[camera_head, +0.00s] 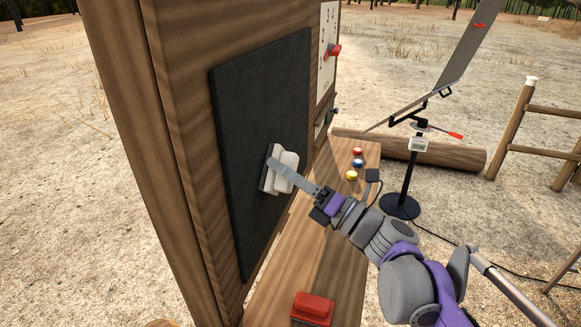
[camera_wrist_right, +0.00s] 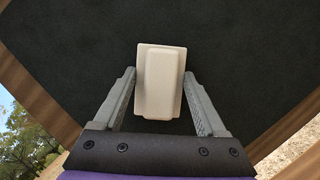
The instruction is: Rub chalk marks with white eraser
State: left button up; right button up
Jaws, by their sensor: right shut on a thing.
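The white eraser (camera_head: 288,172) is against or very near the dark chalkboard (camera_head: 262,95), a little below the board's middle. My right gripper (camera_head: 280,168) is shut on it. In the right wrist view the eraser (camera_wrist_right: 161,82) sits between the two fingers of my right gripper (camera_wrist_right: 159,76), with its raised back facing the camera. The dark board (camera_wrist_right: 235,50) fills the background there. I see no clear chalk marks on the visible surface; the part behind the eraser and fingers is hidden. My left gripper is not in view.
A wooden shelf (camera_head: 285,275) runs below the board. It carries a red block (camera_head: 313,307) at the near end and small red, blue and yellow round items (camera_head: 357,162) farther back.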

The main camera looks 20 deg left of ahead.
jog(key=shift+s+d, duration=0.15)
jog(key=shift+d, duration=2.75)
jog(key=shift+d, duration=0.1)
jog(key=shift+d, duration=1.4)
